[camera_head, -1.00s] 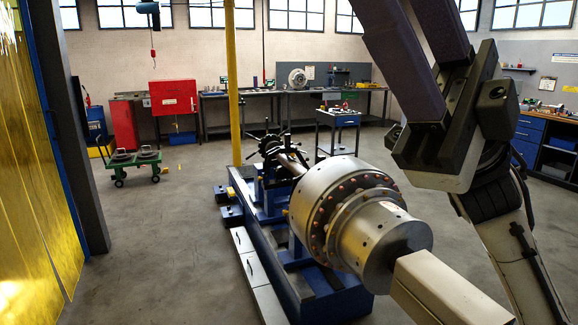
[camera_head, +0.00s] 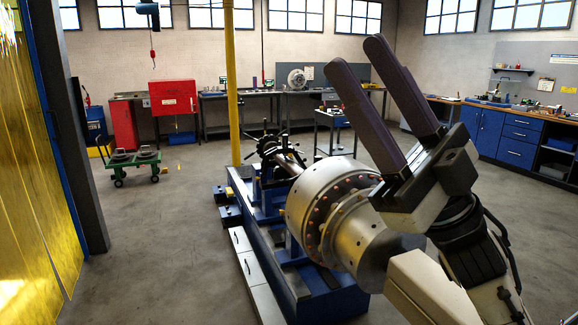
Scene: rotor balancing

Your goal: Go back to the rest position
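A large metal rotor (camera_head: 322,198) lies on a blue balancing machine (camera_head: 262,262) in the middle of the view. Its shaft runs away from me to a black support on the machine. My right gripper (camera_head: 372,62) is raised in front of the rotor's right side, with its two dark fingers pointing up and to the left. The fingers stand apart with nothing between them. It hides part of the rotor's near end. My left gripper is out of view.
A yellow post (camera_head: 232,90) stands behind the machine. A green cart (camera_head: 134,162) and a red cabinet (camera_head: 173,97) are at the back left. A yellow strip curtain (camera_head: 35,170) hangs at the left. Blue workbenches (camera_head: 515,140) line the right.

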